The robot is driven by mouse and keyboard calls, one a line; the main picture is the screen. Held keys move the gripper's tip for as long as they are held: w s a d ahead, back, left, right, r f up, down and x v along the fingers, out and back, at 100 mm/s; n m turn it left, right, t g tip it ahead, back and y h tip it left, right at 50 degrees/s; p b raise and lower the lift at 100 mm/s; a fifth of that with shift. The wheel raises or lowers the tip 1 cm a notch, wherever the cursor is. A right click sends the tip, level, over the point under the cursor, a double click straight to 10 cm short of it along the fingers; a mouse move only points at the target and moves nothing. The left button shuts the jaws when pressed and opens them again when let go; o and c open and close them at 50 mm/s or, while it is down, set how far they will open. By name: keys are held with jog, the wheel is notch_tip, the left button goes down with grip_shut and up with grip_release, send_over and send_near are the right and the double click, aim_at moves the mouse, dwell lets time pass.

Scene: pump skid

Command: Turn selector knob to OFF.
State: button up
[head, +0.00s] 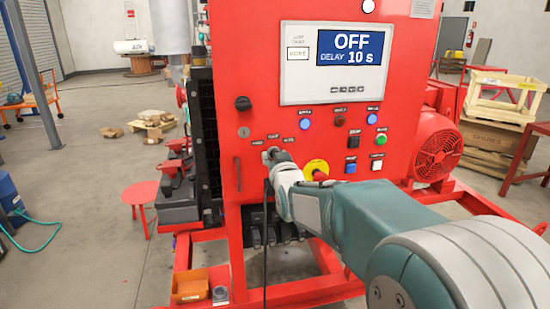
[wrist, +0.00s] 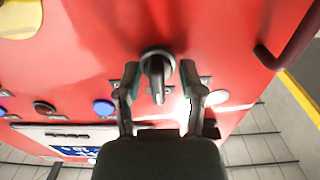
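The selector knob (wrist: 157,75) is dark with a grey round collar on the red panel, seen in the wrist view. Its lever points down in that picture, toward the display side. My gripper (wrist: 160,82) is open, with one finger on each side of the knob and a visible gap on both sides. In the head view my gripper (head: 271,157) is at the panel below small position labels, and hides the knob there. The panel display (head: 335,62) reads OFF, DELAY 10 s.
A yellow-ringed red emergency stop button (head: 317,168) sits right of my gripper. Several lit buttons and a black knob (head: 243,103) are on the panel. A dark bar handle (wrist: 290,38) shows in the wrist view. A red motor (head: 437,148) stands at right.

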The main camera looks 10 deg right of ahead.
jog(key=s, duration=1.2)
jog(key=shift+f, duration=0.1)
jog(key=s+f+g, duration=0.5)
jog(key=s+g, duration=0.1)
jog(key=s, duration=0.6)
jog(key=s+f+g, duration=0.5)
jog(key=s+g, duration=0.1)
jog(key=s, duration=0.7)
jog(key=shift+f, duration=0.4)
jog(key=shift+c, duration=0.2)
